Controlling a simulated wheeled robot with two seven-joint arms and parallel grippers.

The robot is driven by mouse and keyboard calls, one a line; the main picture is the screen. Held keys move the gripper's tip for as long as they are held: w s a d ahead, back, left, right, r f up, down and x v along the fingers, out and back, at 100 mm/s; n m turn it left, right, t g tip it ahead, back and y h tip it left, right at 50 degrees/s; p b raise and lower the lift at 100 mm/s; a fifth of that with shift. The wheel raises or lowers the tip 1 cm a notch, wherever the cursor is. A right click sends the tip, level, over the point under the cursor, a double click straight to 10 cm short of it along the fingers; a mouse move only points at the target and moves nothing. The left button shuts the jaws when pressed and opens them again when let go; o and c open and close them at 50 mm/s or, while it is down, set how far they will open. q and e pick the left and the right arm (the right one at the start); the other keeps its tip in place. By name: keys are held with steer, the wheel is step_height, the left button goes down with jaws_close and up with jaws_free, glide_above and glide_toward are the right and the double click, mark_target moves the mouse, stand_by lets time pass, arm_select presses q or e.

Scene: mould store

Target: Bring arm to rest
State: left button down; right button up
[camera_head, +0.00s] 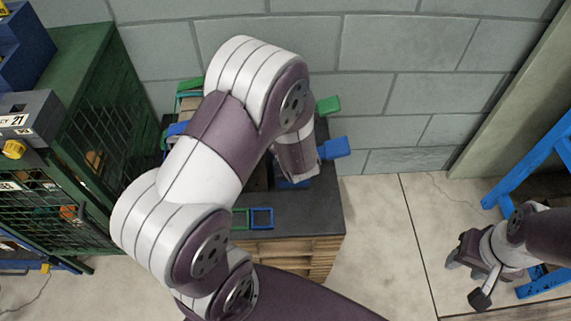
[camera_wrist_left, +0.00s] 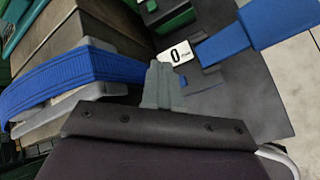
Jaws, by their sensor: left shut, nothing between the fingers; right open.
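My left arm (camera_head: 200,170) reaches across the middle of the head view, over a dark-topped bench (camera_head: 315,215). Its wrist points down above the bench, and its fingers cannot be made out there. In the left wrist view my left gripper (camera_wrist_left: 160,80) shows its two grey fingers together, with nothing between them. Its fingers appear close to a block with a blue strap (camera_wrist_left: 75,75); I cannot tell whether they touch. My right gripper (camera_head: 465,279) is open and empty at the lower right of the head view, over the floor beside a blue frame.
A green mesh cage (camera_head: 105,135) stands left of the bench. Blue and green handles (camera_head: 335,148) stick out at the bench's right side. A small card marked 0 (camera_wrist_left: 178,53) lies near the left fingers. The blue frame (camera_head: 530,165) stands right. Pale floor (camera_head: 385,235) between is clear.

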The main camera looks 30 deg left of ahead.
stand_by(0.3)
arm_select(q)
steer(key=s+d+m+g+h, duration=0.25)
steer(key=s+d+m, duration=0.2)
steer(key=m, duration=0.75)
steer(key=s+d+m+g+h, duration=0.25)
steer(key=d+m+h, duration=0.2)
steer(key=m, duration=0.75)
steer(key=s+a+r+m+g+y, duration=0.1)
steer(key=s+r+m+g, duration=0.1)
steer(key=s+r+m, duration=0.7)
steer(key=w+r+m+t+p, duration=0.1)
steer(key=w+r+p, duration=0.2)
steer(key=r+p, duration=1)
steer(key=shift+a+m+p, duration=0.3)
steer(key=shift+p, duration=0.75)
